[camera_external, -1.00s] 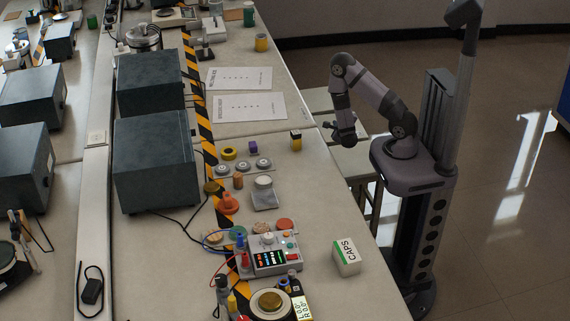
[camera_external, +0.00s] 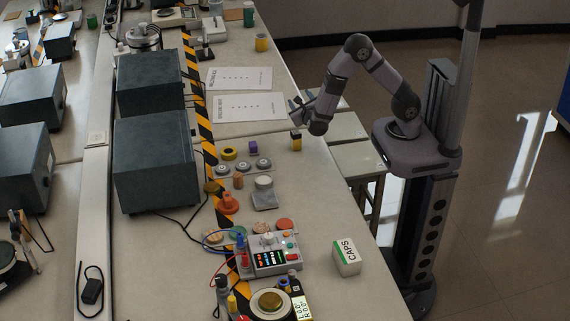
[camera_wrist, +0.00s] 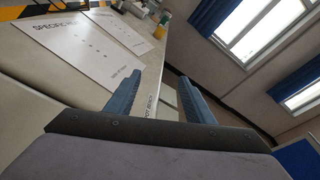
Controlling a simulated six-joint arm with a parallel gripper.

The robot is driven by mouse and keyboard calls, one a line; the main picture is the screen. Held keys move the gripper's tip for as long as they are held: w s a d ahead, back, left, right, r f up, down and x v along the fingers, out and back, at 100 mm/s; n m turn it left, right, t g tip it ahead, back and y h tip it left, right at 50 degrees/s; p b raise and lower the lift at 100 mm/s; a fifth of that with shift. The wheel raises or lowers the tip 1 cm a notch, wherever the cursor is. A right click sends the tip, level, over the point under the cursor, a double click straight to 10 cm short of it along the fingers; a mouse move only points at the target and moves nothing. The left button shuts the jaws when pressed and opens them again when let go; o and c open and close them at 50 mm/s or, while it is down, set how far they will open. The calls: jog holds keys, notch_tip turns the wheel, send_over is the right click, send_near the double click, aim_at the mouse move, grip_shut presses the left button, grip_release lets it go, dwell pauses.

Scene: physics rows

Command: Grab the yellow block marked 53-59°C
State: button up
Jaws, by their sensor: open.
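A small block with yellow sides and a dark top (camera_external: 296,142) stands near the right edge of the bench in the external view. Its marking is too small to read, and I cannot find it in the wrist view. My gripper (camera_external: 298,106) is open and empty, apart from the block and just beyond it in the picture, near the bench edge. In the wrist view, the two blue fingers of my gripper (camera_wrist: 160,98) are spread wide with nothing between them.
Two printed sheets (camera_external: 249,107) lie flat beyond the block. A CAPS box (camera_external: 346,257) stands nearer the camera. Stools are below the bench edge.

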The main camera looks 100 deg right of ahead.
aim_at(298, 137)
jog(key=w+a+f+m+y, duration=0.1)
jog(key=a, duration=0.5)
jog(key=w+a+f+t+y+b, duration=0.1)
jog(key=a, duration=0.5)
jog(key=w+a+f+m+y, duration=0.1)
jog(key=w+a, duration=0.1)
jog(key=a, duration=0.4)
jog(key=shift+a+f+m+t+y, duration=0.15)
jog(key=shift+a+m+t+y, duration=0.15)
jog(key=shift+a, duration=0.1)
jog(key=shift+s+a+f+m+h+b, duration=0.1)
jog(key=shift+f+m+h+b, duration=0.55)
jog(key=shift+f, duration=0.2)
jog(key=shift+x, duration=1.4)
jog(key=shift+w+p+x, duration=0.1)
jog(key=shift+p+x, duration=0.2)
jog(key=shift+x, duration=0.85)
jog(key=shift+w+p+x, duration=0.15)
jog(key=shift+p+x, duration=0.15)
jog(key=shift+x, duration=0.85)
jog(key=shift+r, duration=0.15)
